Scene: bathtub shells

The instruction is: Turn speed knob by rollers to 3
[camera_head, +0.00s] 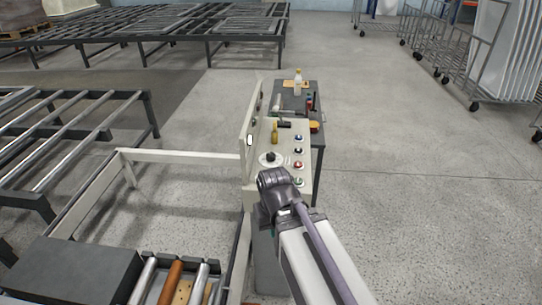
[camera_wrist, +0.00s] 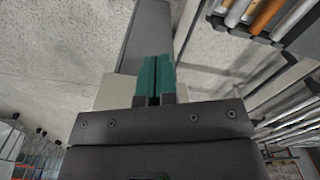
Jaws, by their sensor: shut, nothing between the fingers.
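The speed knob (camera_head: 270,156) is a small dark knob on a round white dial. It is on the top of a cream control panel (camera_head: 284,167), in the middle of the head view. Its pointer setting is too small to read. My gripper (camera_wrist: 154,62) shows in the wrist view as two teal fingers closed together, with nothing between them. In the head view the end of my arm is in front of the panel's near edge, below the knob in the picture, and mostly hides the gripper. The knob does not show clearly in the wrist view.
Several coloured push buttons (camera_head: 298,152) line the panel's right side. Rollers (camera_head: 171,283) lie at the lower left. A dark cart (camera_head: 318,98) with a bottle (camera_head: 298,76) stands behind the panel. Grey roller frames (camera_head: 150,38) fill the left; open floor lies right.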

